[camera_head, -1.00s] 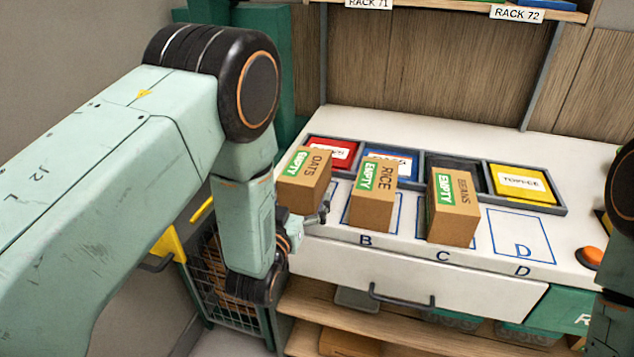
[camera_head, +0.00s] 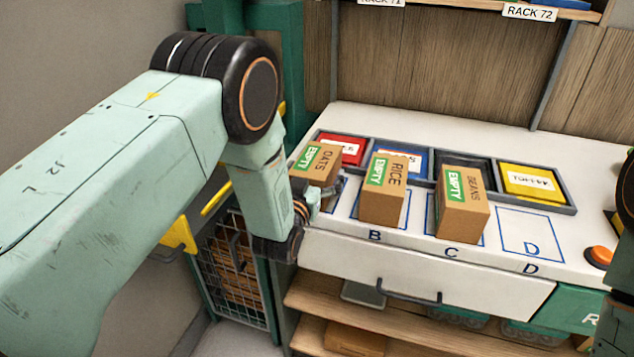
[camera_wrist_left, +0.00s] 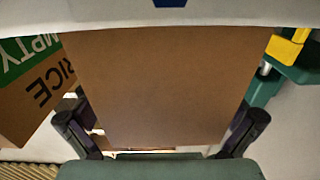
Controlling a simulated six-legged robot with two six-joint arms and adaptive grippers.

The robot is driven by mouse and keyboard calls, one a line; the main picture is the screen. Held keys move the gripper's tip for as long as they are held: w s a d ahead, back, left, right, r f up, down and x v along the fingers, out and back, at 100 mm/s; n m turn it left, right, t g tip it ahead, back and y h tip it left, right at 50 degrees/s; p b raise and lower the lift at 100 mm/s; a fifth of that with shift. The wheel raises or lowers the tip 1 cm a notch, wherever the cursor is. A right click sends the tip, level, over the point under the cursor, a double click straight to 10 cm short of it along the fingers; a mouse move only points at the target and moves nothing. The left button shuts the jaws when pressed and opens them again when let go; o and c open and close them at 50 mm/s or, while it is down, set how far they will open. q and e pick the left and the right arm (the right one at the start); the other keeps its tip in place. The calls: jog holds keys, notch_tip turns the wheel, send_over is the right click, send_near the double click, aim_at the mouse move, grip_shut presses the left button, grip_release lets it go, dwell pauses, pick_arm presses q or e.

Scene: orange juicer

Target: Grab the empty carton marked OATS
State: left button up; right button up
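The brown OATS carton (camera_head: 317,163), with a green EMPTY label, stands at the left end of the row on the white worktop. My left gripper (camera_head: 312,199) is low at its near side and hides part of its lower front. In the left wrist view the carton's plain brown face (camera_wrist_left: 165,85) fills the middle. The fingers of my left gripper (camera_wrist_left: 160,131) are spread wide, one on each side of the carton. Whether the pads touch it is not clear. My right gripper is not in view.
The RICE carton (camera_head: 382,190) stands close on the right, and also shows in the left wrist view (camera_wrist_left: 35,85). The BEANS carton (camera_head: 462,205) is further right. Coloured trays (camera_head: 538,183) line up behind. Square D (camera_head: 531,234) is bare. An orange button (camera_head: 599,257) is at right.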

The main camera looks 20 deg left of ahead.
pick_arm(q)
jog(key=shift+w+f, duration=0.15)
jog(key=shift+c, duration=1.4)
jog(key=shift+a, duration=0.25)
jog(key=c, duration=0.3)
jog(key=shift+d, duration=0.15)
jog(key=c, duration=0.3)
jog(key=shift+c, duration=0.4)
